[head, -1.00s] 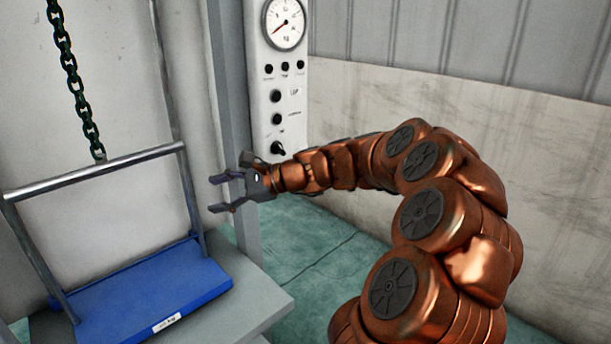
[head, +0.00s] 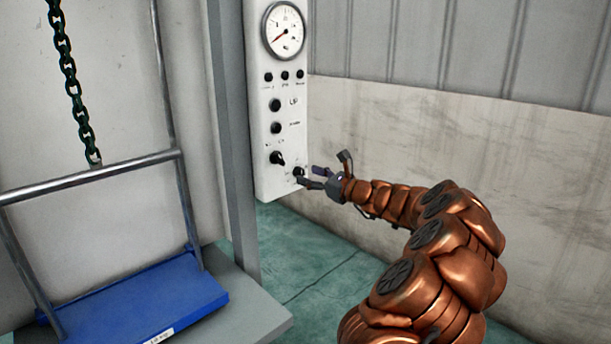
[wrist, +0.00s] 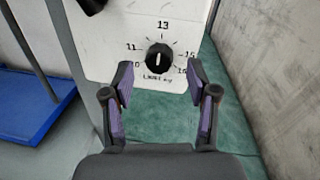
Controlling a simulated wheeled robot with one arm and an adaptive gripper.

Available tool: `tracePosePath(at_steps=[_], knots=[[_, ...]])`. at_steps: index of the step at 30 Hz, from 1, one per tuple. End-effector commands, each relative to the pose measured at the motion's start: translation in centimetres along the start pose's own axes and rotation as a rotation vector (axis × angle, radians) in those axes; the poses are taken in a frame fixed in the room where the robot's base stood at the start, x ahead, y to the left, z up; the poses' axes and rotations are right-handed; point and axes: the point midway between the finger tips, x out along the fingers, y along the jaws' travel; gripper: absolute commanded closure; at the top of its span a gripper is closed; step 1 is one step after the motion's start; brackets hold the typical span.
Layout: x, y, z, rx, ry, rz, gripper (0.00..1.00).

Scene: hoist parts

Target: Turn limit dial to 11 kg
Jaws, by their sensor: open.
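The limit dial (wrist: 159,57) is a black round knob low on the white control panel, with numbers from about 10 to 16 around it and lettering below. Its white pointer mark appears to aim roughly up at 13. It also shows in the head view (head: 298,171) at the panel's bottom corner. My gripper (wrist: 161,80) is open and empty, with its purple-padded fingers to the left and right of the dial in the wrist view. In the head view, my gripper (head: 309,176) is close to the dial; whether a finger touches it I cannot tell.
Another black knob (head: 277,158) sits up and left of the dial, with buttons and a gauge (head: 284,30) above. A grey post (head: 232,140) stands left of the panel. Floor to the right is open.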

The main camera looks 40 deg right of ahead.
Motion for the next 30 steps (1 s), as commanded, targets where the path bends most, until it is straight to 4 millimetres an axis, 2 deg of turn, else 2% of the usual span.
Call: tracePosePath(at_steps=[6, 16, 30], knots=[[2.0, 0.1, -0.2, 0.002, 0.002, 0.002, 0.42], [2.4, 0.1, -0.1, 0.001, 0.002, 0.001, 0.42], [2.3, 0.1, -0.1, 0.001, 0.002, 0.0, 0.9]])
